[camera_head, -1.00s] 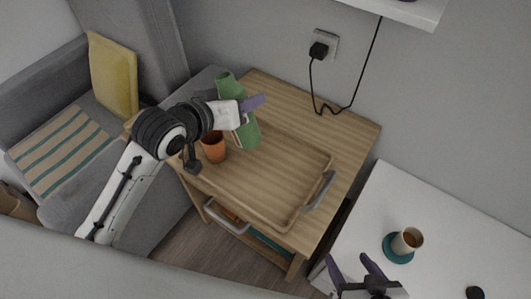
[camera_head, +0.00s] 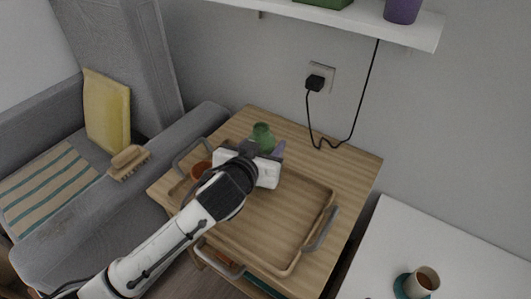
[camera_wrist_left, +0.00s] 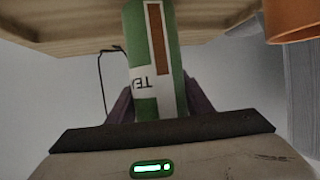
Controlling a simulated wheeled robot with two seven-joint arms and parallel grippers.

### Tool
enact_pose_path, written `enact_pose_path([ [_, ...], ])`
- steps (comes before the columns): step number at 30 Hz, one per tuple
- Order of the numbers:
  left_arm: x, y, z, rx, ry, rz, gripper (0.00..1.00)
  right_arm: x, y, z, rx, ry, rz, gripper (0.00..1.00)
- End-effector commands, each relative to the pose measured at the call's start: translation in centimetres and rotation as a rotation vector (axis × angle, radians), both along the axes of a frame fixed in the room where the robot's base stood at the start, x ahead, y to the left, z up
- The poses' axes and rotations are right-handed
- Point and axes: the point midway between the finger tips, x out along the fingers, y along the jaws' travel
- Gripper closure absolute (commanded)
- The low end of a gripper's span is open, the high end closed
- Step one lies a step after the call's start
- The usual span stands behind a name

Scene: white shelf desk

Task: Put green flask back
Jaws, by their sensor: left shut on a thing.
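The green flask (camera_head: 262,138) stands roughly upright at the back of the wooden side table, its lower part hidden by my left gripper. My left gripper (camera_head: 256,150) has its purple fingers around the flask and is shut on it. In the left wrist view the flask (camera_wrist_left: 172,60) shows its white and brown label between the fingers. I cannot tell whether its base touches the surface below. My right gripper is not in view.
A wooden tray (camera_head: 318,205) with grey handles lies on the table (camera_head: 352,165). An orange cup (camera_head: 200,170) is close left of my left gripper. A white wall shelf (camera_head: 345,22) holds green and purple things. A brush (camera_head: 128,161) lies on the sofa arm. A mug (camera_head: 424,280) is on the white desk.

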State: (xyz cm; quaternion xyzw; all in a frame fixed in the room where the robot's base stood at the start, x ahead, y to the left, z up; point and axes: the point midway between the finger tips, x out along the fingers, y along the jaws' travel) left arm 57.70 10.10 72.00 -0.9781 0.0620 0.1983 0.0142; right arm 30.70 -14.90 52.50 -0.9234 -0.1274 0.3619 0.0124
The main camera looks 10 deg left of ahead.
Motion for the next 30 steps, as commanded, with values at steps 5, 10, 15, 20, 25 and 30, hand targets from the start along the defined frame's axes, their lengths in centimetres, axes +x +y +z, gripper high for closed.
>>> enact_pose_path([
  [5, 0.1, 0.0, -1.6, -0.001, -0.005, -0.002, 0.90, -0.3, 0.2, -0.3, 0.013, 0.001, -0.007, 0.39],
  [10, 0.0, 0.0, -1.5, -0.002, -0.005, -0.001, 0.90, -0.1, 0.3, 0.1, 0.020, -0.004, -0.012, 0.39],
  [15, 0.0, 0.0, -2.1, -0.001, 0.000, 0.000, 0.52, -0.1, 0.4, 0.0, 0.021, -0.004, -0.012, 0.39],
  [20, 0.0, 0.0, -2.0, 0.000, 0.000, -0.001, 0.35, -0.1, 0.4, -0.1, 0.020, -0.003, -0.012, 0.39],
  [25, 0.0, 0.0, -2.0, 0.000, 0.000, -0.001, 0.35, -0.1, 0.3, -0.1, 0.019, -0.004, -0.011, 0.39],
  [30, -0.3, 0.0, -1.4, -0.002, 0.000, -0.002, 0.35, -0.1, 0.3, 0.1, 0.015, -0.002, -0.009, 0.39],
])
